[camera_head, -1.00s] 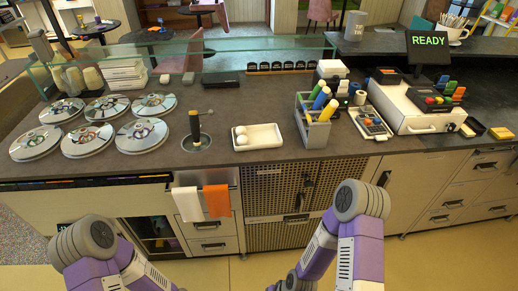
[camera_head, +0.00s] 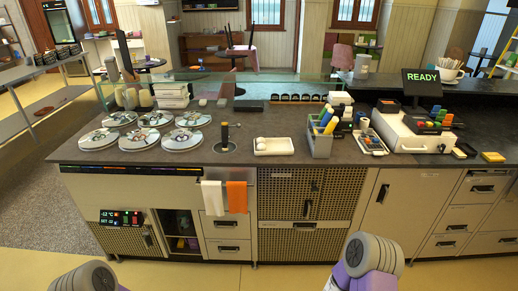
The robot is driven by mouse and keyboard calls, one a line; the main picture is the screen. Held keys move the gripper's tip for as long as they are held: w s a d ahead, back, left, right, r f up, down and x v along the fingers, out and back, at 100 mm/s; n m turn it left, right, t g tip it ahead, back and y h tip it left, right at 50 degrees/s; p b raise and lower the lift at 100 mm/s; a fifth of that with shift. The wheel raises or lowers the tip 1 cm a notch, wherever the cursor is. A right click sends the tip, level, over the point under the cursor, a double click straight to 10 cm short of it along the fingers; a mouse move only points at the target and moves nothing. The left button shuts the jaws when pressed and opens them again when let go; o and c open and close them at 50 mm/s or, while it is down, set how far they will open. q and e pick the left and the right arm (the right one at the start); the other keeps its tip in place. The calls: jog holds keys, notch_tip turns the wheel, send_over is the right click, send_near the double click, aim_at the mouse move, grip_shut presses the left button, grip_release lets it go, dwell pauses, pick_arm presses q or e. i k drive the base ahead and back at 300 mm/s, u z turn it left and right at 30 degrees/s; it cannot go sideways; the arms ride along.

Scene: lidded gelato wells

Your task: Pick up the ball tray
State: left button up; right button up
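The ball tray (camera_head: 274,146) is a shallow white rectangular tray on the dark counter, near its front edge and around the middle of the view. White balls (camera_head: 261,142) sit at its left end; they are small and partly merge with the tray. Only parts of my arms show at the bottom of the view, well below and in front of the counter. Both grippers are outside the picture. Nothing touches the tray.
A dipper well with an upright handle (camera_head: 225,138) stands just left of the tray. A grey caddy (camera_head: 320,143) with coloured bottles stands to the right. Several round metal lids (camera_head: 182,139) lie further left. Two towels (camera_head: 237,197) hang on the counter front below.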

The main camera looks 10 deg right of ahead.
aim_at(284, 147)
jog(key=u, duration=0.45)
jog(key=i, duration=1.5)
jog(key=z, duration=0.75)
